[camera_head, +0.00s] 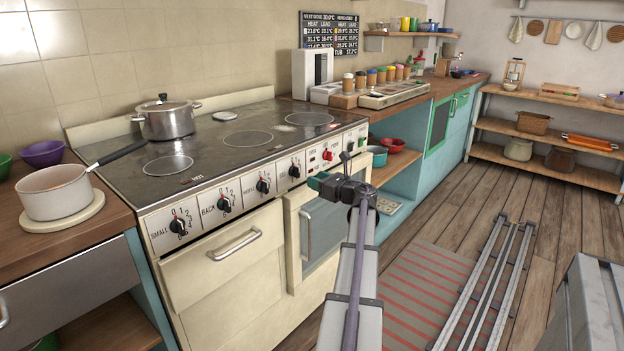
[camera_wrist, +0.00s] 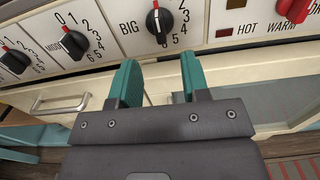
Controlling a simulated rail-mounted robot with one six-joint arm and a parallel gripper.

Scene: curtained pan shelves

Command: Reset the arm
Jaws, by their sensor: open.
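My gripper (camera_wrist: 158,85) shows in the wrist view with its two teal fingers apart and nothing between them. It faces the stove front, with the black BIG knob (camera_wrist: 159,20) just beyond the gap between the fingers. I cannot tell the exact distance, but no contact shows. In the head view my gripper (camera_head: 318,181) is at the end of my raised grey arm, in front of the cream stove (camera_head: 215,262). The arm hides part of the oven door.
A steel pot (camera_head: 167,121) stands on the stove top. A white saucepan (camera_head: 55,192) sits at the left, its handle reaching over the stove. An oven handle (camera_head: 305,235) juts out below the knobs. Floor rails (camera_head: 485,285) and open floor lie right.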

